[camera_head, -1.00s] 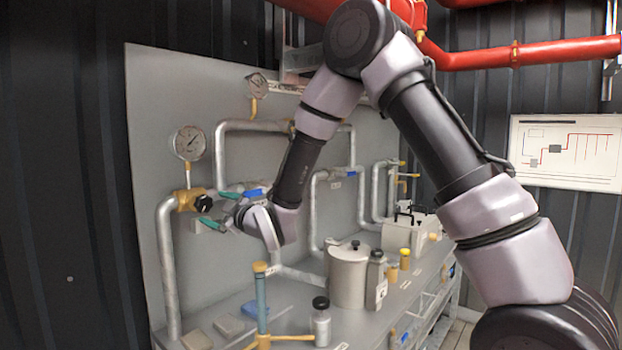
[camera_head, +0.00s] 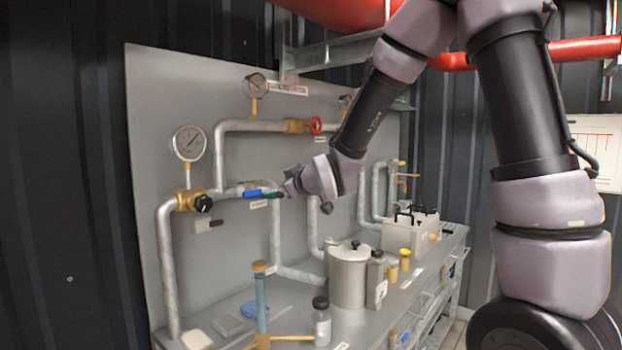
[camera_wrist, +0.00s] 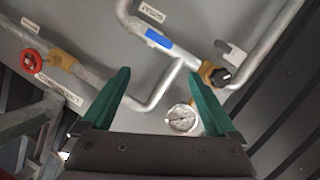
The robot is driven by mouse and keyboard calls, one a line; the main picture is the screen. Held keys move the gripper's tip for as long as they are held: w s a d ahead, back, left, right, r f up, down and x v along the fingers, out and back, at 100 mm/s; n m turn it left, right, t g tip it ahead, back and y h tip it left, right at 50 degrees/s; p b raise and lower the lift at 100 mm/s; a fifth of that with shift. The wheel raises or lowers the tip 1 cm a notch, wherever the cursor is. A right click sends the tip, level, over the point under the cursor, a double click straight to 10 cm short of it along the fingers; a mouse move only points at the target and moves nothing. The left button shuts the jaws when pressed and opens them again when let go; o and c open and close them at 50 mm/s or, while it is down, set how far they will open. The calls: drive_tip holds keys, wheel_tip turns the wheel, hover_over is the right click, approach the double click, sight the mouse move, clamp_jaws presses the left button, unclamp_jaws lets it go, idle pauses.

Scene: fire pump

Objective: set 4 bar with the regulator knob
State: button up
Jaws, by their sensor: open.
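The black regulator knob (camera_head: 203,203) sits on a brass regulator body (camera_head: 186,200) on the pipe at the left of the panel. A round white gauge (camera_head: 188,143) stands above it; its fine scale is too small to read. My gripper (camera_head: 268,194) is to the right of the knob, apart from it, with its teal fingers pointing left near a blue valve handle (camera_head: 252,193). In the wrist view my gripper (camera_wrist: 158,72) is open and empty. There the knob (camera_wrist: 222,76) lies beyond the right finger, and the gauge (camera_wrist: 182,118) shows between the fingers.
A grey lever (camera_head: 208,225) is just below the knob. A red handwheel (camera_head: 316,125) and a second gauge (camera_head: 255,85) are higher up. A steel pot (camera_head: 348,275), a bottle (camera_head: 321,322) and a blue upright tube (camera_head: 262,300) stand on the bench below.

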drive_tip(key=s+d+r+m+h, duration=0.1)
drive_tip(key=d+r+m+h, duration=0.1)
drive_tip(key=d, duration=0.6)
drive_tip(key=shift+s+r+m+g+h, duration=0.2)
drive_tip(key=shift+s+m+g+h, duration=0.15)
drive_tip(key=shift+m, duration=0.45)
drive_tip(key=s+d+r+m+g+h, duration=0.25)
drive_tip(key=s+d+m, duration=0.45)
drive_tip(key=d, duration=0.5)
drive_tip(key=s+d+m+g, duration=0.1)
drive_tip(key=s+d+m, duration=0.1)
drive_tip(key=s, duration=0.6)
drive_tip(key=s+d+m+g, duration=0.1)
drive_tip(key=s+d+m, duration=0.2)
drive_tip(key=s, duration=0.6)
drive_tip(key=shift+d+g, duration=0.35)
drive_tip(key=shift+g, duration=0.05)
drive_tip(key=shift+r, duration=0.1)
